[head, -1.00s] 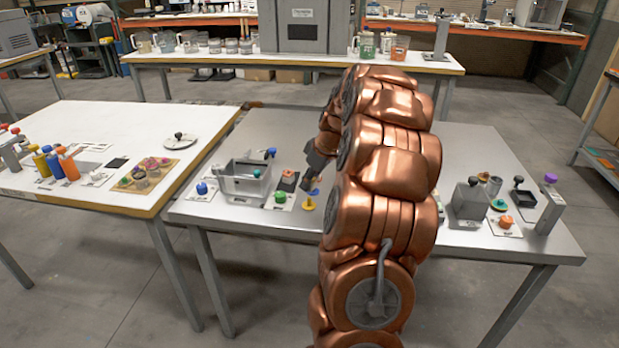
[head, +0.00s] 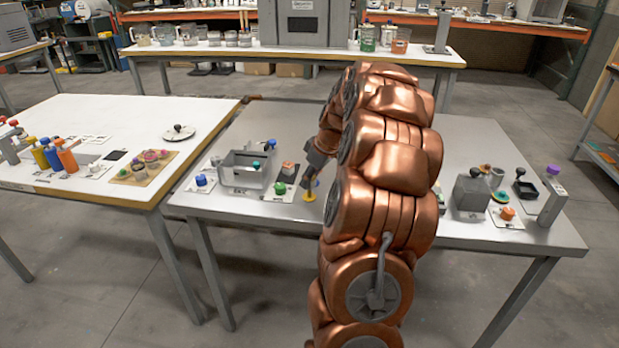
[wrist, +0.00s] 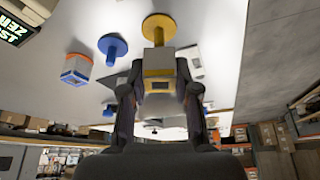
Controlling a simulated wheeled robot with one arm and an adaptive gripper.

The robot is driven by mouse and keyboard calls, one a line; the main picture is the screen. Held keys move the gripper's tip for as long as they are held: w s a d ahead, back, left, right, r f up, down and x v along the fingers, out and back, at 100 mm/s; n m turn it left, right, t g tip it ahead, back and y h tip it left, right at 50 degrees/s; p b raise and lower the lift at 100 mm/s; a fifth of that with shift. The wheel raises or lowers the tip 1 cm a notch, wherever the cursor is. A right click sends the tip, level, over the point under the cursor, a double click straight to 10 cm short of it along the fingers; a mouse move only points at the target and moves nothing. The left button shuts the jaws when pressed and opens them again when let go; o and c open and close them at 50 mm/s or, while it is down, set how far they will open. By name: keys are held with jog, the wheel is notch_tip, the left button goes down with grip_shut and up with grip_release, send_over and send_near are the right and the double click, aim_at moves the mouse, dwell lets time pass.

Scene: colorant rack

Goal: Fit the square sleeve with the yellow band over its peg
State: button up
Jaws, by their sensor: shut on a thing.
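The square sleeve (wrist: 158,62) is grey with a yellow band near the end closer to me. My gripper (wrist: 158,88) is shut on it, one finger on each side. The yellow peg (wrist: 158,28) has a round base and lies straight beyond the sleeve's far end in the wrist view. The sleeve hides part of the post, so I cannot tell whether it is around the peg or short of it. In the head view the yellow peg (head: 309,196) stands on the grey table just below my gripper (head: 311,174); the sleeve is not clear there.
A grey bin (head: 247,172) and a green knob (head: 280,188) stand left of my gripper in the head view. My arm hides the table's middle.

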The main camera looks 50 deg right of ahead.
aim_at(309, 190)
jog(key=shift+f+b, duration=1.25)
jog(key=shift+f, duration=0.65)
jog(key=o, duration=0.9)
jog(key=shift+o, duration=0.2)
jog(key=shift+r, duration=0.15)
jog(key=a+v, duration=0.1)
jog(key=v, duration=1)
jog(key=shift+s+d+r, duration=0.25)
jog(key=shift+d+r, duration=0.05)
jog(key=shift+d, duration=0.15)
